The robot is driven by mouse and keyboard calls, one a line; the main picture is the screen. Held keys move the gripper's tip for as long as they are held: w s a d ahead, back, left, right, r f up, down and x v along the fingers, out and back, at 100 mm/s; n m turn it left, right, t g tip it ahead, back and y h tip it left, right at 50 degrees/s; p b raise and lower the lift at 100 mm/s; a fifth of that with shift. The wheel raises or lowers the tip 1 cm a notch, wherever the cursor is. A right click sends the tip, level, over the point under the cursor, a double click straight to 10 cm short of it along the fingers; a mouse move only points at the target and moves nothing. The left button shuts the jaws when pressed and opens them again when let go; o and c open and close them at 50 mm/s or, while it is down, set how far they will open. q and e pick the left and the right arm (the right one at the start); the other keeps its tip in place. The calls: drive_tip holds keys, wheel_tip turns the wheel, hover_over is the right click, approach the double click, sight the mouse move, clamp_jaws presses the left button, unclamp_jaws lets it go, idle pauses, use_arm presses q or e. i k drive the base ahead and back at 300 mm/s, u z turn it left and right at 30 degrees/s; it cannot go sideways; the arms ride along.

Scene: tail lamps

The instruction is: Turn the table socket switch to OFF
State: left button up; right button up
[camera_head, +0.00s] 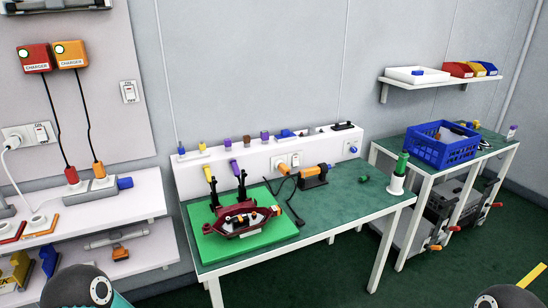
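The table socket (277,161) is a white plate on the upright white back panel of the green-topped table (345,201). An orange plug (283,168) sits at it, with a dark cable running down to the table. A small switch (295,159) shows at the right of the socket; its position is too small to read. Neither gripper is in view. Only rounded grey parts of my arms show at the bottom left and bottom right edges, well away from the socket.
A red tail lamp (243,219) sits on a bright green mat (218,247) in front of the socket. An orange-and-black tool (314,176) stands right of the socket. A green bottle-like item (400,165) is at the table's right end. Another wall switch (129,91) is at left.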

sight(296, 162)
drive_tip(key=z, duration=0.1)
drive_tip(key=k, duration=0.5)
drive_tip(key=z, duration=0.3)
drive_tip(key=i, duration=0.6)
drive_tip(key=z, duration=0.35)
drive_tip(key=i, duration=1.35)
drive_tip(key=u, duration=0.45)
